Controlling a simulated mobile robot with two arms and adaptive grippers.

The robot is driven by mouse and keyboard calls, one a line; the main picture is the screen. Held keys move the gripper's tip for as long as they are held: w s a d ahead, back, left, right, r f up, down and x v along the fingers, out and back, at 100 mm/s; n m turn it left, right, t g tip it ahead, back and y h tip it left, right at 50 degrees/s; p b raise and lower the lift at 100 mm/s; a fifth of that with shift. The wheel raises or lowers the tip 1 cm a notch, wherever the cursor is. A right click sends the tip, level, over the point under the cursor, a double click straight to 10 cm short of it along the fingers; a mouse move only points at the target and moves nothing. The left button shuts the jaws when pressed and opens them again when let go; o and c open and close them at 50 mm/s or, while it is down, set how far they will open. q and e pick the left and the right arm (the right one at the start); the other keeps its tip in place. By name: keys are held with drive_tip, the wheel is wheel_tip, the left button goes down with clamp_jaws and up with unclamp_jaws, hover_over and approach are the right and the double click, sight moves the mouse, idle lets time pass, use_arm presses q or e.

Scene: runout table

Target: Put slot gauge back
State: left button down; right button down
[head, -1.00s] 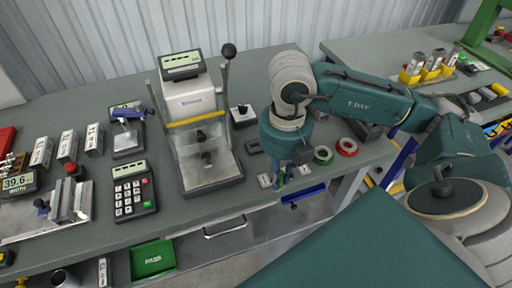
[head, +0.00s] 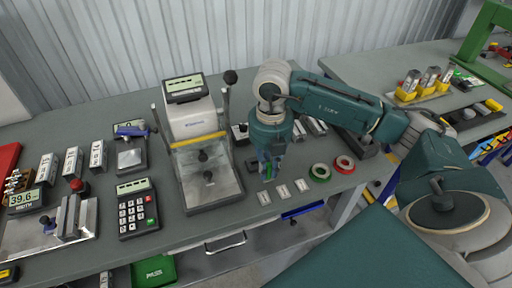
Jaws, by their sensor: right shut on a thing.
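My right gripper (head: 268,175) points down over the front part of the grey bench (head: 222,222), just behind a row of small pale plates (head: 283,191). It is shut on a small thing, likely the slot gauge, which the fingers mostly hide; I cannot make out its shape. I cannot tell whether the fingertips touch the bench. My left gripper is not in view.
A press-like stand (head: 204,157) stands close left of the gripper. A green tape ring (head: 320,172) and a red one (head: 344,164) lie to the right. A keypad (head: 137,208), a width gauge (head: 60,222) and grey blocks (head: 73,160) fill the left side.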

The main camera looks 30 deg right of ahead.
drive_tip(key=w, duration=0.2)
drive_tip(key=w+d+p, duration=0.1)
drive_tip(key=w, duration=0.2)
drive_tip(key=w+p, duration=0.1)
drive_tip(key=w, duration=0.1)
drive_tip(key=shift+w+d+r, duration=0.1)
drive_tip(key=shift+w+d, duration=0.25)
drive_tip(key=shift+d, duration=0.05)
drive_tip(key=w+f+p, duration=0.1)
drive_tip(key=f+p, duration=0.1)
drive_tip(key=p, duration=0.1)
drive_tip(key=shift+w+d, duration=0.15)
drive_tip(key=shift+f, duration=0.6)
drive_tip(key=shift+f, duration=0.25)
drive_tip(key=c, duration=1.7)
unclamp_jaws()
drive_tip(key=shift+c, duration=0.2)
